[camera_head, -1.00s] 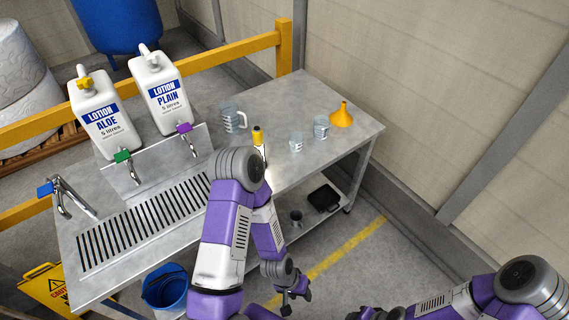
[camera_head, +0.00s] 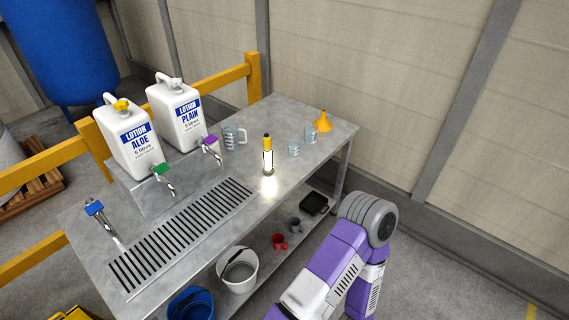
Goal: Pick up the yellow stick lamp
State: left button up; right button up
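The yellow stick lamp (camera_head: 267,143) stands upright on the metal bench, near its front edge and to the right of the slotted drain. It has a yellow upper part, a dark top and a glowing white lower part that lights the bench top around its foot. Nothing touches it. One of my arms rises at the lower right, bent at a grey elbow, apart from the lamp. Neither of my grippers is in view.
The bench (camera_head: 225,193) carries a measuring jug (camera_head: 232,138), two small beakers and an orange funnel (camera_head: 323,122). Two lotion jugs stand at the back left above taps. A white bucket (camera_head: 238,284), blue bucket (camera_head: 190,303), red mug (camera_head: 279,241) and black tray are lower down.

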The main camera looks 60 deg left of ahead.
aim_at(267, 145)
jog(key=u, duration=0.3)
jog(key=i, duration=1.5)
jog(key=u, duration=0.75)
